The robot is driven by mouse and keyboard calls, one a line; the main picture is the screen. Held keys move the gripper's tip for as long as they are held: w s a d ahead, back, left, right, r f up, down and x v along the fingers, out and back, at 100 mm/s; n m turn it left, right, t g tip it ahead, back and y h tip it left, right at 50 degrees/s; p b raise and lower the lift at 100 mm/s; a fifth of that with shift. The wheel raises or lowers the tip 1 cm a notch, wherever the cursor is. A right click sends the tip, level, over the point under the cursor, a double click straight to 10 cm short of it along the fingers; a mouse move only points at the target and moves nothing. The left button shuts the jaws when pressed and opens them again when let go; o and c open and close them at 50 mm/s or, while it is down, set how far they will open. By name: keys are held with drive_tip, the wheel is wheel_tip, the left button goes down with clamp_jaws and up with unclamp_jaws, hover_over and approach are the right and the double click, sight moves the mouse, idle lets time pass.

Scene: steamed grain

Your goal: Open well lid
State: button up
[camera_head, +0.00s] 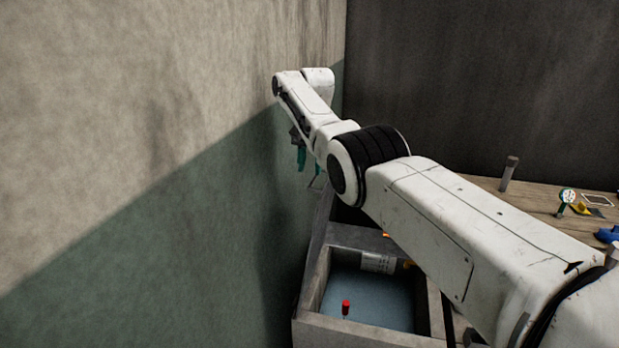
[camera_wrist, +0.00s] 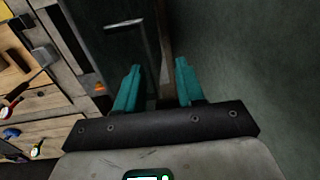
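My gripper (camera_wrist: 159,66) has two teal fingers, spread apart with nothing seen between them. In the head view my gripper (camera_head: 301,165) hangs beside the left wall, beyond an open concrete basin. A dark flat panel (camera_wrist: 108,52), which looks like the well lid, lies past the fingers in the wrist view. A thin metal handle (camera_wrist: 125,23) on it is ahead of the left finger and apart from it. The handle also shows in the head view (camera_head: 317,183), just below and right of my gripper. My arm hides much of the panel there.
The concrete basin (camera_head: 302,310) has a bluish inside, a red-topped object (camera_head: 346,307) and a white label (camera_head: 378,262). The green-and-beige wall (camera_head: 200,230) is close on the left. A wooden worktop (camera_head: 540,205) with small items, including a blue one (camera_head: 607,235), is at right.

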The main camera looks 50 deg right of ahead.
wheel_tip(320, 180, up, 6)
drive_tip(key=shift+s+r, duration=0.2)
drive_tip(key=shift+r, duration=0.05)
drive_tip(key=shift+f, duration=0.1)
idle(0.5)
